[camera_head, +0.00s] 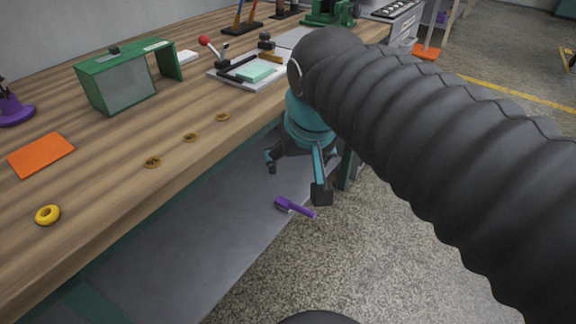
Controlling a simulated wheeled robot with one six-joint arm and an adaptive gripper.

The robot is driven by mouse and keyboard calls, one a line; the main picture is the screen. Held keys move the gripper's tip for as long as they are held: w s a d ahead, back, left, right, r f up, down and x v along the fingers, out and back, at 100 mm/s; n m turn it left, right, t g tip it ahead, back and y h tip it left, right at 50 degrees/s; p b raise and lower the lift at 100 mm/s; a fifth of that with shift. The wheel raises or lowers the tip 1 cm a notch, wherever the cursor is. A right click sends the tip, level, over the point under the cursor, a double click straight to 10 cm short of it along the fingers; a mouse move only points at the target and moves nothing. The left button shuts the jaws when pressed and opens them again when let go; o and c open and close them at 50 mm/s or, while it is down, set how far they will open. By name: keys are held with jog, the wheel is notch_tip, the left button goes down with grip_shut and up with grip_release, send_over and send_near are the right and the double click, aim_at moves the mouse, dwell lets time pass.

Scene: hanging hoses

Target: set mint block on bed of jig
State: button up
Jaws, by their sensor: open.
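The mint block (256,73) lies flat on the pale grey bed of the jig (272,85) on the workbench, close to the jig's black bars. I cannot tell whether it touches them. The jig has a lever with a red knob (204,40) at its left. My gripper (296,180) is teal and black, open and empty, with its fingers spread and pointing down. In the picture it is below the jig, in front of the bench edge and apart from the block. My black ribbed arm hides part of the view to the right of the jig.
A green-framed box (120,80) stands left of the jig. An orange sheet (41,155), a yellow ring (47,215) and a purple stand (13,108) are on the wooden bench (110,200). A purple brush (295,208) lies on the grey lower shelf (225,235). Floor at right is open.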

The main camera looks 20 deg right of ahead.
jog(key=s+f+n, duration=0.1)
jog(key=s+f, duration=0.4)
jog(key=f, duration=0.2)
jog(key=shift+n+t, duration=0.3)
